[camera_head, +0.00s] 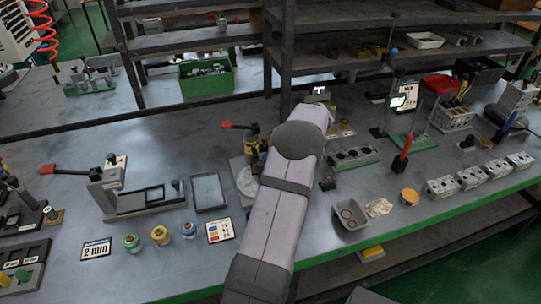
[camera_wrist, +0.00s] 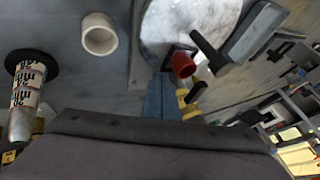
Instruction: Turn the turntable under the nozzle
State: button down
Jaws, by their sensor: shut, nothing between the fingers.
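The turntable is a pale, round metal disc at the top of the wrist view (camera_wrist: 188,18); in the head view part of a pale round plate (camera_head: 246,178) shows left of my arm, which hides the rest. A dark bar-shaped part (camera_wrist: 210,50), perhaps the nozzle, reaches over the disc's edge. A red cylindrical part (camera_wrist: 183,64) sits at the disc's near edge. My gripper (camera_wrist: 163,96) is shut and empty, its fingers pointing towards the disc's near edge. I cannot tell whether the fingertips touch anything. In the head view my arm hides the gripper.
A white ring-shaped cup (camera_wrist: 98,36) and a labelled cone on a black base (camera_wrist: 27,92) stand left of the fingers. In the head view a shallow grey tray (camera_head: 208,192) lies left of my arm and a grey bin (camera_head: 350,217) right of it. Shelf posts stand behind.

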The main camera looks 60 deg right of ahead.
jog(key=shift+r, duration=0.15)
jog(key=shift+s+r+p, duration=0.65)
jog(key=shift+s+r, duration=3.05)
jog(key=shift+s, duration=2.1)
jog(key=shift+m, duration=0.3)
jog(key=x, duration=0.3)
jog(key=p+x, duration=0.1)
jog(key=x, duration=0.2)
jog(key=p+x, duration=0.1)
jog(key=x, duration=0.2)
jog(key=shift+w+d+f, duration=0.3)
jog(key=shift+w+a+r+p, duration=0.15)
jog(key=shift+w+a+p, duration=0.5)
jog(key=shift+w+p, duration=0.2)
jog(key=shift+w+a, duration=0.45)
jog(key=shift+w, duration=0.2)
